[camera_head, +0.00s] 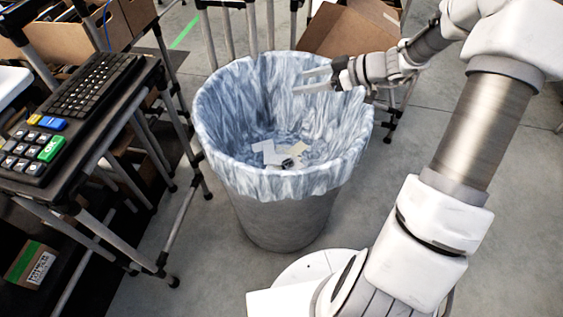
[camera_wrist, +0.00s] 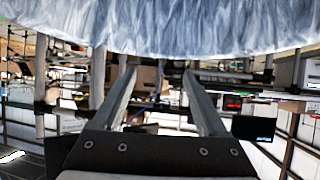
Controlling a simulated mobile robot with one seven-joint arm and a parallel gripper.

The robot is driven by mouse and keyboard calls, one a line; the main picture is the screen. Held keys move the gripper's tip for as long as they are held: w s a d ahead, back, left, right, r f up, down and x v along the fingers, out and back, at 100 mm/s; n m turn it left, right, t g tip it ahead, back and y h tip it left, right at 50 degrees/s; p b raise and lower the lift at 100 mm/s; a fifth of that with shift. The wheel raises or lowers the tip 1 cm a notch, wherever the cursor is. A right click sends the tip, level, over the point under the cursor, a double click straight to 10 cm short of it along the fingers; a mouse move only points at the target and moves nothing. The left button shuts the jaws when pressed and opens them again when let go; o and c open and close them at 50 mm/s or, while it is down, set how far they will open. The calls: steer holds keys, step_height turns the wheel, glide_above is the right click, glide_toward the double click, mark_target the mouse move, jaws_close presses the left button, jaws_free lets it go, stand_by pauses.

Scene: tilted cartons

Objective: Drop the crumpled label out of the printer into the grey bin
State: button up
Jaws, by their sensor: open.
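The grey bin (camera_head: 285,222) stands on the floor in the middle of the head view, lined with a pale blue-white plastic bag (camera_head: 225,115). Several light paper scraps (camera_head: 268,153) and a small dark item lie at its bottom; I cannot tell whether one is the crumpled label. My gripper (camera_head: 317,79) is over the far right part of the bin's opening, fingers pointing left. It is open, with nothing seen between the fingers. In the wrist view the fingers (camera_wrist: 160,85) are apart and empty, and the bag (camera_wrist: 180,25) fills the top. No printer is identifiable.
A black keyboard (camera_head: 95,86) and a keypad with coloured keys (camera_head: 32,150) lie on a cart at left. A cardboard box (camera_head: 348,32) stands behind the bin, with metal rails nearby. A small carton (camera_head: 30,264) sits low at left.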

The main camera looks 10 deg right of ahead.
steer(key=p+v, duration=0.2)
steer(key=v, duration=1.2)
steer(key=shift+s, duration=0.1)
